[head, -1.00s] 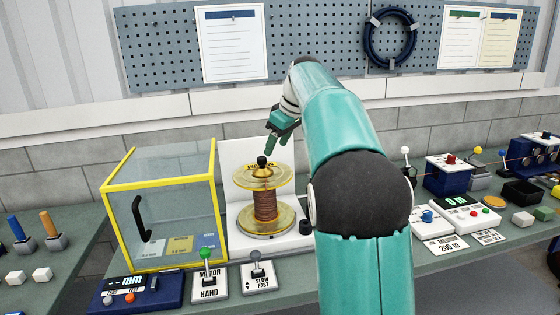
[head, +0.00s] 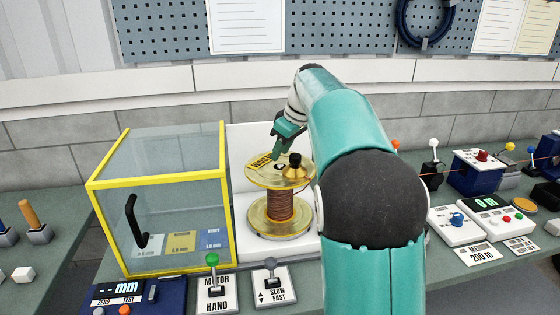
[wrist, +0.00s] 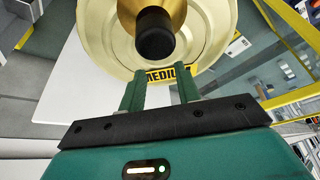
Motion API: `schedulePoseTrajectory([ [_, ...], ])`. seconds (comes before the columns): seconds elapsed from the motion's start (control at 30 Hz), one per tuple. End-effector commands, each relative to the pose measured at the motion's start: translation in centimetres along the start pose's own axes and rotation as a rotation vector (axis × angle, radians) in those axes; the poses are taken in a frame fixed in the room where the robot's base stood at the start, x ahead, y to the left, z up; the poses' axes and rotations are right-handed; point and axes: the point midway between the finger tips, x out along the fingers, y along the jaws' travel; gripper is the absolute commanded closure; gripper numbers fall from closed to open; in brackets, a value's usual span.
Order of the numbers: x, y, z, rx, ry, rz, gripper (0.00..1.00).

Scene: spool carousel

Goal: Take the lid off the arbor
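The lid is a brass cone (head: 294,172) with a black knob (head: 294,159). It shows over the upper flange of the copper-wound spool (head: 281,205), to the right of the flange's middle. A small dark spot (head: 280,166), perhaps the arbor's top, shows left of it. I cannot tell whether the lid touches the flange. My gripper (head: 279,153) is just left of the knob. In the wrist view the two fingers of my gripper (wrist: 159,85) are apart with nothing between them, and the black knob (wrist: 155,36) lies just beyond their tips.
A clear box with yellow edges (head: 160,182) stands close to the left of the spool. A white panel (head: 240,145) is behind it. Two lever switches (head: 213,285) are in front. White control boxes (head: 480,222) stand to the right.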

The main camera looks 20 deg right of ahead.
Motion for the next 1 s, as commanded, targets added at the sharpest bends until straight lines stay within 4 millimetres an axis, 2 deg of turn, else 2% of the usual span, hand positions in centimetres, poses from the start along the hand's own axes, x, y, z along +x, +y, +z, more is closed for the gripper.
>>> schedulePoseTrajectory([
  [0.03,0.4,-0.1,-0.2,-0.002,-0.003,-0.005,0.57],
  [0.1,0.5,-0.1,-0.2,-0.003,-0.003,-0.005,0.44],
  [0.47,0.2,-0.3,-0.3,-0.004,-0.002,-0.006,0.44],
  [0.67,-2.2,-0.2,-0.3,-0.005,-0.001,-0.004,0.44],
  [1.0,-8.3,0.3,-0.3,-0.004,-0.001,-0.003,0.44],
])
